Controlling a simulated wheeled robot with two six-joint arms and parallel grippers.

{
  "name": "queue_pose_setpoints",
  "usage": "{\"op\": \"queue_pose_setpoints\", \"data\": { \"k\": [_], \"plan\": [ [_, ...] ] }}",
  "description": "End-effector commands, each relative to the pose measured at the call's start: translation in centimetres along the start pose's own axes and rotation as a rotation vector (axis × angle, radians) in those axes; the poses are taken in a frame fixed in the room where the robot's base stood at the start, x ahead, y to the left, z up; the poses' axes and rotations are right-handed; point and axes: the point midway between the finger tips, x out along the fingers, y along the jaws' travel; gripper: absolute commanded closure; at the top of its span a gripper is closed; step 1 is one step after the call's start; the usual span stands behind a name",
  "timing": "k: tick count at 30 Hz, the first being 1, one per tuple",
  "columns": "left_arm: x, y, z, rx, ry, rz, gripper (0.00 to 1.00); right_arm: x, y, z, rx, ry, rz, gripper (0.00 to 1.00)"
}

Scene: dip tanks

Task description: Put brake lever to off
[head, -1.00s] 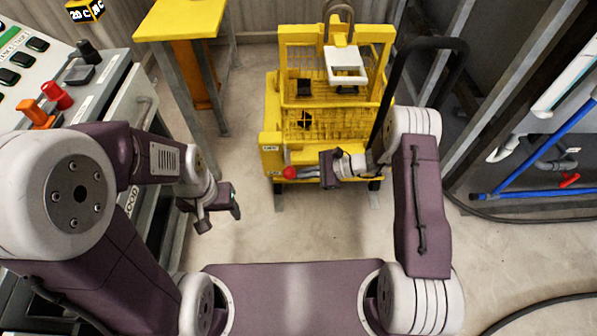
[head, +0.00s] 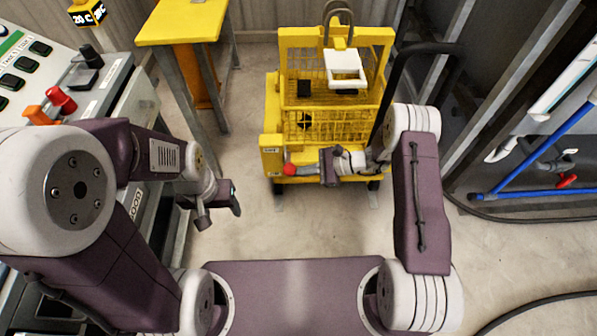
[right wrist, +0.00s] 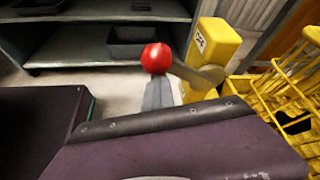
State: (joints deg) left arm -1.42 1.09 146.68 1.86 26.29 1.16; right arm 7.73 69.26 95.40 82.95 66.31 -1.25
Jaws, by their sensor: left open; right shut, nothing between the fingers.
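The brake lever (right wrist: 188,70) is a short grey arm with a red ball knob (right wrist: 156,58). It pivots on a yellow post (right wrist: 212,45) of the yellow trolley. In the head view the red knob (head: 290,170) shows at the trolley's front left. My right gripper (head: 305,169) is shut and empty, its fingertips right beside the knob. In the right wrist view its grey fingertips (right wrist: 160,94) sit just below the knob; I cannot tell whether they touch. My left gripper (head: 226,205) is open and empty, over the floor left of the trolley.
The yellow trolley (head: 340,128) has a mesh basket and a tall black handle (head: 405,75). A control panel (head: 50,75) and a yellow stand (head: 182,22) are at the left. The floor in front of the trolley is clear.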

Motion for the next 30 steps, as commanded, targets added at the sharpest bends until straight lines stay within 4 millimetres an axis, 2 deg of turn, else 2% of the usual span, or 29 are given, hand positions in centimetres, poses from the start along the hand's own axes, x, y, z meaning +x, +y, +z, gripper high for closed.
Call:
{"op": "queue_pose_setpoints", "data": {
  "k": [2,4,9,10,11,12,19,24,30],
  "plan": [
    [0.1,0.0,0.0,0.0,0.0,0.0,0.39,-0.1,-0.3,0.1,-0.005,-0.007,-0.008,1.0],
    [0.9,0.0,0.1,0.0,0.0,0.0,0.39,0.2,-0.1,-0.7,-0.004,-0.007,-0.008,1.0],
    [4.2,-0.1,0.4,0.0,0.0,0.0,0.39,1.1,1.2,-4.7,0.0,-0.004,-0.002,1.0],
    [3.8,-0.1,0.4,0.0,-0.001,0.0,0.39,0.6,1.1,-4.6,-0.001,-0.003,-0.002,1.0],
    [2.4,-0.1,0.3,0.0,-0.002,0.0,0.39,-0.8,0.6,-3.6,-0.001,-0.002,-0.005,1.0],
    [1.8,0.0,0.2,0.0,-0.001,0.0,0.39,-1.9,0.5,-3.5,-0.001,-0.001,-0.005,1.0],
    [0.1,0.0,0.0,0.0,0.0,0.0,0.39,-6.9,0.2,-3.8,0.0,0.0,-0.001,1.0],
    [-0.3,0.0,0.0,0.0,0.0,0.0,0.39,-8.8,0.1,-4.0,0.0,-0.001,0.002,1.0],
    [-0.3,0.0,0.0,0.0,0.0,0.0,0.39,-9.2,0.2,-4.1,0.001,-0.001,0.003,1.0]
  ]
}}
